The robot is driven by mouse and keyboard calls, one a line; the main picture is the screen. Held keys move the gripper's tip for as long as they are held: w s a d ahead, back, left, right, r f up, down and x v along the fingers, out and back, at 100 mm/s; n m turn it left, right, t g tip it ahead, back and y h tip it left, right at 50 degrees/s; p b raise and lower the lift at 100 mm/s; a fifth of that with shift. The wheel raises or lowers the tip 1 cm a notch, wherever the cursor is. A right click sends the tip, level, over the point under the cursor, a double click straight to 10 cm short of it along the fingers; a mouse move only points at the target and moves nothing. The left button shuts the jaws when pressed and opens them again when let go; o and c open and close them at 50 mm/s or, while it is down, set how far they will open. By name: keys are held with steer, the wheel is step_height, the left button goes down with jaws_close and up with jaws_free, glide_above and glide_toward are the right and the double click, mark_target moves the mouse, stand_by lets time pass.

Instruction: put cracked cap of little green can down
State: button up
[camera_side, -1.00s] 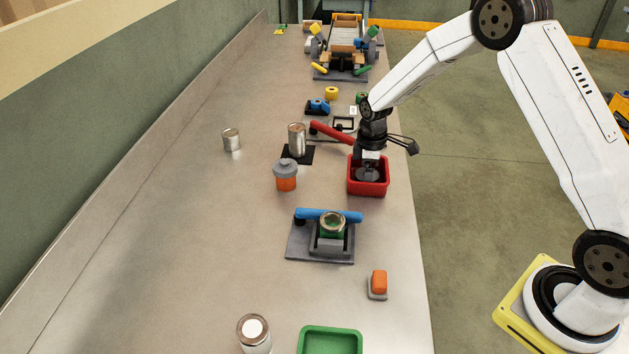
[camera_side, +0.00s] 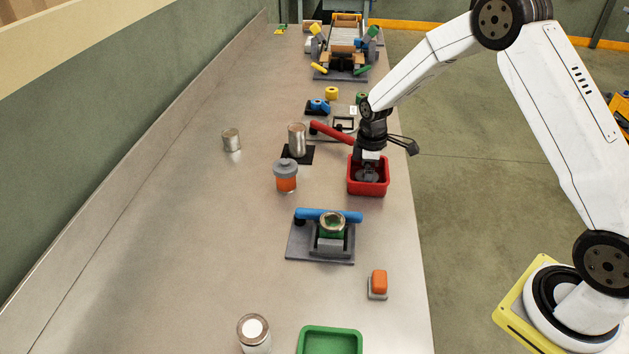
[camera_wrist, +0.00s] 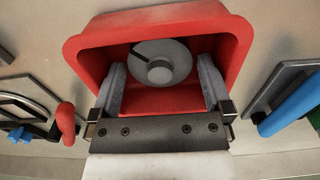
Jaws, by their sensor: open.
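The cracked cap (camera_wrist: 160,62) is a round grey lid with a raised knob and a dark notch at its upper left. It lies in the red bin (camera_wrist: 222,21), between my spread fingers and apart from both in the wrist view. My gripper (camera_wrist: 163,75) is open and reaches down into the bin. In the side view my gripper (camera_side: 368,170) hides part of the bin (camera_side: 367,190). The little green can (camera_side: 331,230) sits upright and open-topped in a grey holder (camera_side: 325,248) with a blue handle.
An orange jar (camera_side: 286,182) with a grey lid stands left of the bin. A red-handled fixture (camera_side: 333,134) is close behind it. Metal cans (camera_side: 231,141) and a green tray (camera_side: 331,330) stand around.

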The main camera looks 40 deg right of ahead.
step_height(320, 180, up, 12)
stand_by(0.6)
steer(key=shift+s, duration=0.1)
stand_by(0.4)
steer(key=s+a+f+m+t, duration=0.1)
steer(key=s+a+m, duration=0.3)
steer(key=s, duration=0.6)
steer(key=s+a+f+m+t, duration=0.1)
steer(key=s+a+m, duration=0.2)
steer(key=s, duration=0.7)
steer(key=shift+a+f+m+t, duration=0.2)
steer(key=shift+a+m+t, duration=0.15)
steer(key=shift+m, duration=0.65)
